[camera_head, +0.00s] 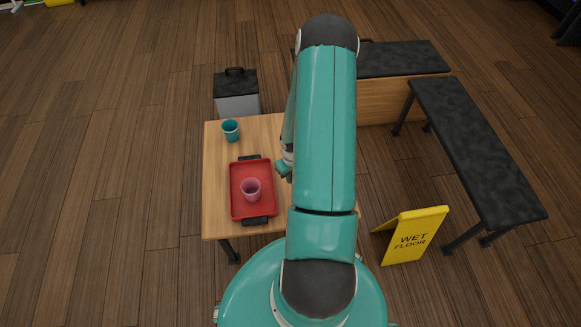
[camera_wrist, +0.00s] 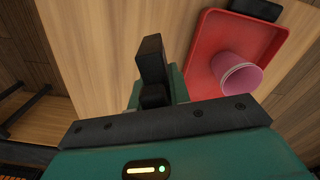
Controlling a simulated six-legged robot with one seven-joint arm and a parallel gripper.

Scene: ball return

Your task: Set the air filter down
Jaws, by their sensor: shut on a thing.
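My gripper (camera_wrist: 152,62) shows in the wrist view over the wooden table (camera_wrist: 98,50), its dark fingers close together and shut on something. What is between them is hidden from this angle, and I cannot make out the air filter's shape in either view. In the head view my arm covers most of the gripper, just right of the red tray (camera_head: 238,208). The table (camera_head: 215,175) also shows there, with its right part behind my arm.
A teal cup (camera_head: 230,130) stands at the table's back left. A grey box with a black lid (camera_head: 236,95) is behind the table. Black-topped benches (camera_head: 480,150) and a yellow wet-floor sign (camera_head: 412,237) are on the right.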

